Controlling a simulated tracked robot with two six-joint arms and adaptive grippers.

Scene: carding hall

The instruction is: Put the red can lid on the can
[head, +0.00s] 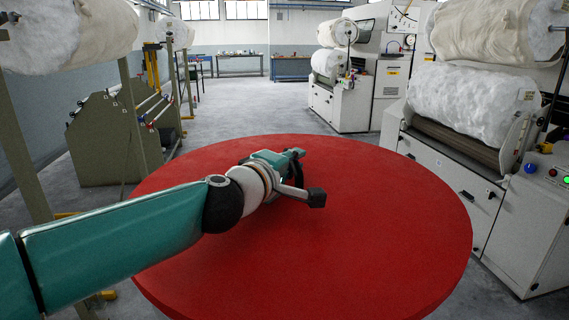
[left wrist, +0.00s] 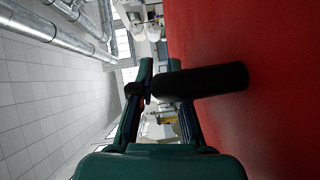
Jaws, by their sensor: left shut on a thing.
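The red can lid (head: 390,230) is a large flat red disc filling the lower middle of the head view. It looks about level. In the left wrist view its red face (left wrist: 285,120) fills the right side, and a dark cylindrical handle (left wrist: 205,82) stands out from it to between my fingers. My left gripper (head: 306,176), also in the left wrist view (left wrist: 150,88), is shut on this handle above the lid's middle. I cannot see the can; the lid covers what is below. My right gripper is not in view.
White carding machines with fibre rolls (head: 470,100) stand close at the right. Another machine (head: 345,85) is farther back. A roll on a post frame (head: 70,35) and a grey-green machine (head: 105,140) stand at the left. The floor aisle (head: 240,110) beyond the lid is clear.

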